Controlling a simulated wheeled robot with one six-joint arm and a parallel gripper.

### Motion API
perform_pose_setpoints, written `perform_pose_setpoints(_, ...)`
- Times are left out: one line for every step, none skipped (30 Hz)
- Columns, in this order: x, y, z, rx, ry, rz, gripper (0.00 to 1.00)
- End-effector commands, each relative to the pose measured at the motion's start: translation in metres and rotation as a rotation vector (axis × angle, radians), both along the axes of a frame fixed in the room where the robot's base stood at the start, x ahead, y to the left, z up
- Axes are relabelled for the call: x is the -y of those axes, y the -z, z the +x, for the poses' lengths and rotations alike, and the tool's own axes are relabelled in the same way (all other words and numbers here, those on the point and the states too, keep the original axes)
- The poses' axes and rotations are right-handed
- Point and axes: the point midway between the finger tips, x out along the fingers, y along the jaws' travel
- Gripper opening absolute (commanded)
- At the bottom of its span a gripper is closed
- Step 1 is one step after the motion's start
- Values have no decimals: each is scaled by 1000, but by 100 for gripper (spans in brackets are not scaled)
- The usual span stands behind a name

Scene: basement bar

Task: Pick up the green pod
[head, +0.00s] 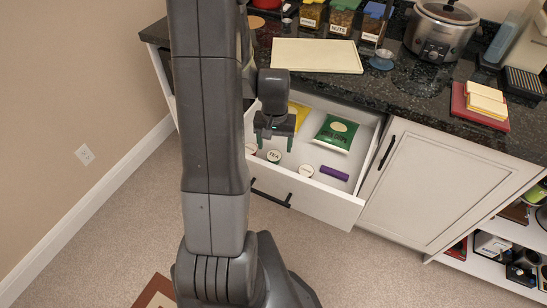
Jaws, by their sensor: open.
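A small round pod with a green rim and a pale lettered top, the green pod (273,156), lies in the open drawer (362,150) near its front, left of the middle. My gripper (276,145) is open and points down over the left part of the drawer, just above the green pod in the picture. The gap in height between them is hard to judge. Nothing shows between the fingers.
Another pod (306,171) lies to the right, and one more (251,149) shows partly at left.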

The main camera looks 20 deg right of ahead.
Motion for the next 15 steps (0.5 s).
perform_pose_setpoints(-2, 8, -2, -6, 0, 3, 68)
perform_pose_setpoints(-2, 12, -2, -5, -1, 3, 68)
perform_pose_setpoints(-3, 18, -2, -6, -1, 2, 68)
perform_pose_setpoints(-4, 22, -2, -5, -1, 3, 68)
perform_pose_setpoints(-4, 26, -2, -5, -1, 3, 68)
perform_pose_setpoints(-4, 31, -2, -4, 0, 3, 68)
perform_pose_setpoints(-3, 34, -2, -4, 0, 3, 68)
perform_pose_setpoints(-3, 37, -2, -3, 0, 2, 68)
perform_pose_setpoints(-3, 39, -2, -3, 0, 2, 68)
perform_pose_setpoints(-3, 41, -1, -3, 0, 2, 68)
perform_pose_setpoints(-3, 42, -1, -2, 0, 1, 68)
perform_pose_setpoints(-3, 43, -1, -2, 0, 1, 68)
perform_pose_setpoints(-3, 43, -1, -2, 0, 1, 68)
perform_pose_setpoints(-3, 44, -1, -2, 0, 1, 68)
perform_pose_setpoints(-3, 43, -1, -1, 0, 1, 68)
